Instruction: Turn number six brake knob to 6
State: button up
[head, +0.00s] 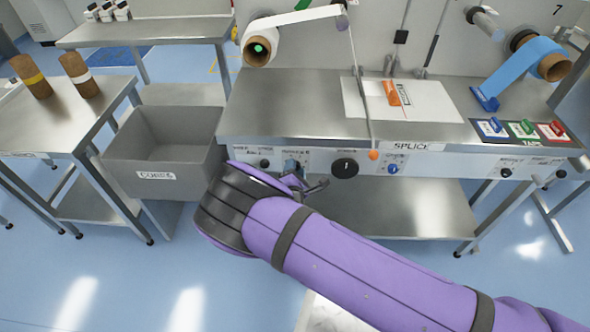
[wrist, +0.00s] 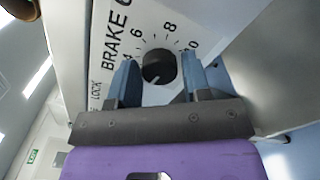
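The brake 6 knob (wrist: 158,68) is round and black, on a white dial plate in the wrist view. Its printed scale shows 4, 6, 8 and 10 around it and LOCK at the lower left. I cannot clearly read where the knob points. My gripper (wrist: 160,62) is open, with one blue finger on each side of the knob and a gap showing on both sides. In the head view my gripper (head: 300,180) is at the table's front panel, and the knob is not clear there.
A larger black knob (head: 345,167) and a blue knob (head: 393,169) sit to the right on the front panel. An orange ball-ended lever (head: 374,155) hangs in front of it. A grey bin (head: 165,178) labelled CORES stands at the left.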

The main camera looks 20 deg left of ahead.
jog(key=c, duration=0.6)
jog(key=shift+o, duration=0.2)
jog(key=shift+m, duration=0.3)
jog(key=m, duration=2)
jog(key=shift+m, duration=0.3)
jog(key=o, duration=0.9)
